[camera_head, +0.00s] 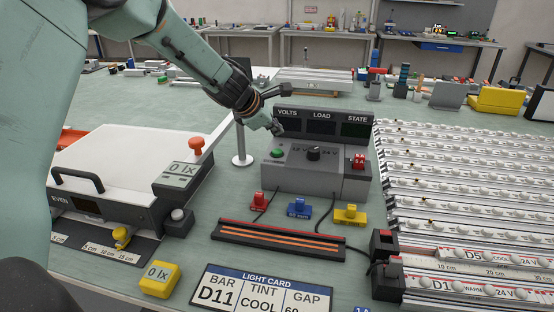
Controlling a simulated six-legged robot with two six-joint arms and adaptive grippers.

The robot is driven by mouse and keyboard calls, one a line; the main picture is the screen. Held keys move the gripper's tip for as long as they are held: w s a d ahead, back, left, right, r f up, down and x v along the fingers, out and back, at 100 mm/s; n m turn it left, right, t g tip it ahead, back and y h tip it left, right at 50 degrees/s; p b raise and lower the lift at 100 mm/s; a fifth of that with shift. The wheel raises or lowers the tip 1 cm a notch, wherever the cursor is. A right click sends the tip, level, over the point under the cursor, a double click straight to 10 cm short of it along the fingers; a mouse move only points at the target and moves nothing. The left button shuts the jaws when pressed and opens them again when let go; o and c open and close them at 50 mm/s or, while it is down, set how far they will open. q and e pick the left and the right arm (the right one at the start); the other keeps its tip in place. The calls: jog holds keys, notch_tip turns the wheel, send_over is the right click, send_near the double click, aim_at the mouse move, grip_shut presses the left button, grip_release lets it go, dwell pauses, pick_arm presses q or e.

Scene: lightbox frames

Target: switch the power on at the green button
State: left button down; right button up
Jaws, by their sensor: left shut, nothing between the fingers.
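The grey power supply (310,179) stands on the green bench in the middle of the view. Its green button (277,153) is on the left of the top face, beside a black knob (313,153) between the 12 V and 24 V marks. Behind these stands a panel (322,128) marked VOLTS, LOAD and STATE; its windows look dark, the STATE one greenish. My left gripper (275,127) comes in from the upper left, shut and empty. Its tip is just above the green button in the picture; the gap is hard to judge. My right gripper is not in view.
A white-lidded box (125,160) with an orange knob stands at left. Red, blue and yellow plugs (298,207) lie before the supply. A slotted rail (277,240) and a light card (262,290) are nearer. Rows of LED bars (460,180) fill the right.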

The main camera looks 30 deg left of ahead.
aim_at(275, 152)
pick_arm(q)
jog(key=shift+f+b, duration=1.45)
jog(key=shift+f, duration=0.35)
jog(key=shift+f+b, duration=0.35)
jog(key=shift+f+b, duration=0.45)
dwell(0.7)
dwell(0.4)
jog(key=shift+r+p, duration=0.9)
notch_tip(275, 152, up, 5)
jog(key=p, duration=0.5)
